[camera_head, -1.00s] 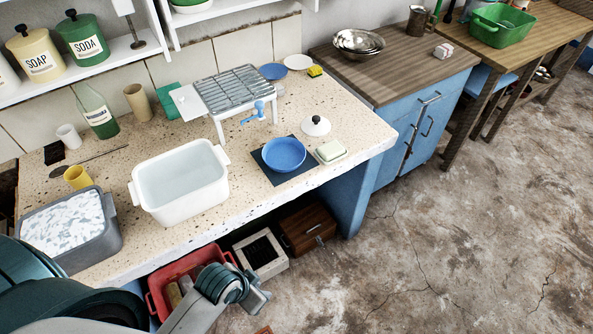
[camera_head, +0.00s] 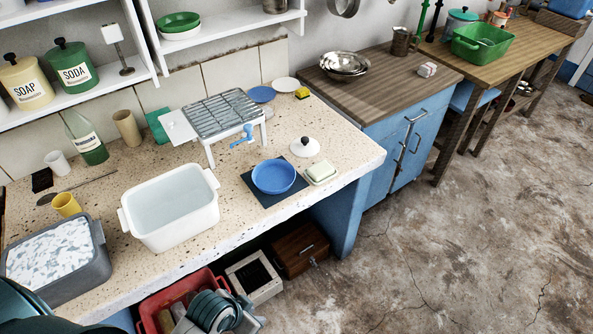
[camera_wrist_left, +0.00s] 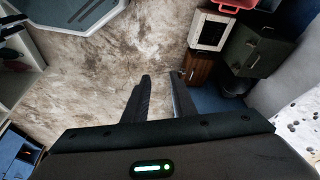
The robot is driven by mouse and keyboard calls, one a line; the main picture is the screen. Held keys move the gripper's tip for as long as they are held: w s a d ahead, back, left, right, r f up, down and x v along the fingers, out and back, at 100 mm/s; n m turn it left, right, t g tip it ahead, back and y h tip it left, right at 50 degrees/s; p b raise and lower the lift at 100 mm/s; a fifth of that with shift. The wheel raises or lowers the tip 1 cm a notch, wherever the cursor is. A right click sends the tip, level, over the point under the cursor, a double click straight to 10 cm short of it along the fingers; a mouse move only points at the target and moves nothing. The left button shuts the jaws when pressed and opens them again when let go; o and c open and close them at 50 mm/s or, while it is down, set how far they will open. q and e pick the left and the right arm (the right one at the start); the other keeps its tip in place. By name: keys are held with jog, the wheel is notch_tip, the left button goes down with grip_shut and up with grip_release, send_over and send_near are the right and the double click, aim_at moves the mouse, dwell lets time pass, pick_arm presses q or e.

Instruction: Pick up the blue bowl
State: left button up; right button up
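The blue bowl (camera_head: 274,176) sits upright on a dark square mat (camera_head: 255,195) near the front right of the speckled counter. It looks empty, and nothing is touching it. My left gripper (camera_head: 252,321) is low at the bottom of the head view, in front of the counter and well away from the bowl. In the left wrist view its two fingers (camera_wrist_left: 159,76) are apart with bare floor between them, and it is empty. The bowl is not seen in the left wrist view. My right gripper is not in view.
A soap dish (camera_head: 321,172) and a white lid (camera_head: 305,147) are close to the bowl's right. A white basin (camera_head: 170,207) stands to its left, and a wire rack (camera_head: 217,110) behind. A red crate (camera_head: 150,320) and wooden box (camera_head: 300,249) sit below the counter.

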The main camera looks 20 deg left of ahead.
pick_arm(q)
jog(key=shift+s+d, duration=0.1)
jog(key=s+a+f+n+g+y, duration=0.1)
jog(key=s+a+f, duration=0.15)
jog(key=f, duration=0.95)
jog(key=s+a+f, duration=0.1)
jog(key=s+f, duration=0.3)
jog(key=f, duration=0.8)
jog(key=s+a+f+g, duration=0.1)
jog(key=s+f, duration=0.5)
jog(key=s, duration=0.3)
jog(key=s+a+f+n, duration=0.1)
jog(key=s+f, duration=0.6)
jog(key=s, duration=0.3)
jog(key=shift+s+f+g, duration=0.25)
jog(key=shift+g, duration=0.15)
